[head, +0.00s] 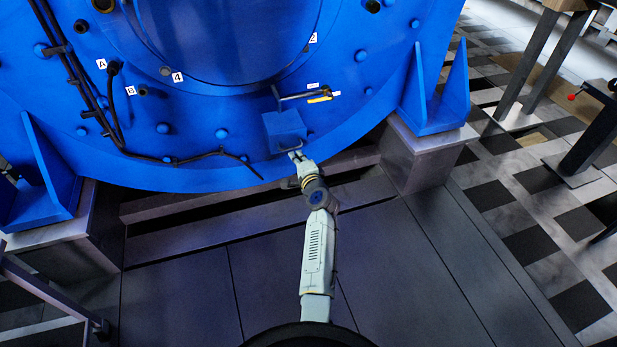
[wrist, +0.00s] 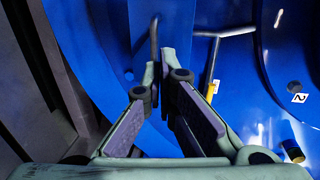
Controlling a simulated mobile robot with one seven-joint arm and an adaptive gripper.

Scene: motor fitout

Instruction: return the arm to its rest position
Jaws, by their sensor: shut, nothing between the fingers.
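My gripper (head: 297,157) is at the end of my arm, which reaches forward from the bottom of the head view to the big blue motor housing (head: 185,110). Its fingertips are close to a small blue box (head: 284,127) with a thin bar handle on its front. In the wrist view the two fingers of my gripper (wrist: 161,80) come together and are shut, with nothing held. A dark bar (wrist: 153,38) stands just beyond the fingertips. I cannot tell whether the fingers touch it.
A metal rod with a yellow part (head: 320,99) sits above the box. A black cable (head: 205,157) runs along the housing. A grey pedestal (head: 425,155) stands at right, and a metal stand (head: 585,140) beyond it. The dark floor plates (head: 400,270) beside my arm are clear.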

